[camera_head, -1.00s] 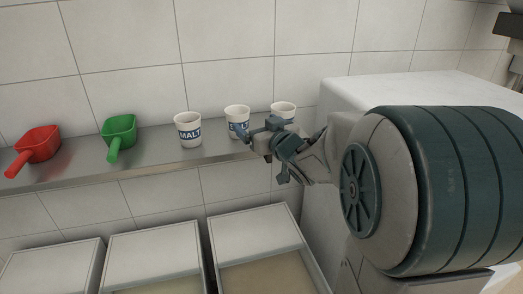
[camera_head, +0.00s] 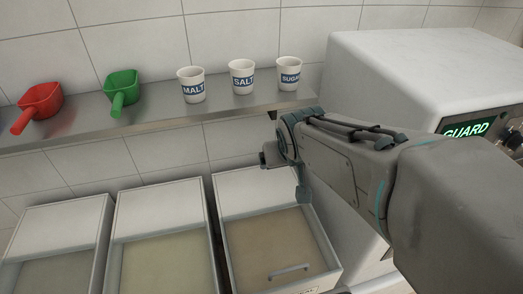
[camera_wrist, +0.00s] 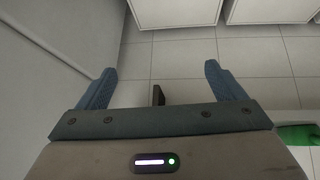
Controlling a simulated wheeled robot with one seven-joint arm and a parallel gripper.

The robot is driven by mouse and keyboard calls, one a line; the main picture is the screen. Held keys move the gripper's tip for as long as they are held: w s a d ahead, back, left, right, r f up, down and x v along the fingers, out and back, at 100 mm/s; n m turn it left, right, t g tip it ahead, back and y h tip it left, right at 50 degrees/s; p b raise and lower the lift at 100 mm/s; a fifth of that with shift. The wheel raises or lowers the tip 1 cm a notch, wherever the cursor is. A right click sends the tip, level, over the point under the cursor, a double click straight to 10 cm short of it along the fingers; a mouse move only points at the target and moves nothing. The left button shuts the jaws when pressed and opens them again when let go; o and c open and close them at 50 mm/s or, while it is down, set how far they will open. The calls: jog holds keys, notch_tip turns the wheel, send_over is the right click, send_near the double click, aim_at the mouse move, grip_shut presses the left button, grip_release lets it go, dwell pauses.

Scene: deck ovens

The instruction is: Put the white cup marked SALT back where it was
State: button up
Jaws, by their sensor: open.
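The white cup marked SALT (camera_head: 242,77) stands upright on the steel shelf (camera_head: 150,121), its blue label facing me. It is between the white cup marked MALT (camera_head: 191,86) on its left and the white cup marked SUGAR (camera_head: 289,74) on its right, apart from both. My gripper is below and to the right of the cups in the head view, in front of the shelf edge and touching no cup. In the wrist view my gripper (camera_wrist: 159,78) is open with nothing between its fingers. No cup shows in the wrist view.
A red scoop (camera_head: 38,105) and a green scoop (camera_head: 122,91) lie on the shelf to the left. Several bins (camera_head: 163,197) with pale lids stand below. A white machine (camera_head: 421,66) with a green GUARD display is close on the right.

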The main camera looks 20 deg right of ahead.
jog(key=s+a+f+g, duration=0.1)
jog(key=s+a+g, duration=0.1)
jog(key=s, duration=0.3)
jog(key=s+a+f+g+y, duration=0.1)
jog(key=s+g, duration=0.1)
jog(key=s, duration=0.3)
jog(key=shift+a+f+n, duration=0.25)
jog(key=shift+a+n, duration=0.05)
jog(key=shift+a, duration=0.05)
jog(key=shift+s, duration=0.1)
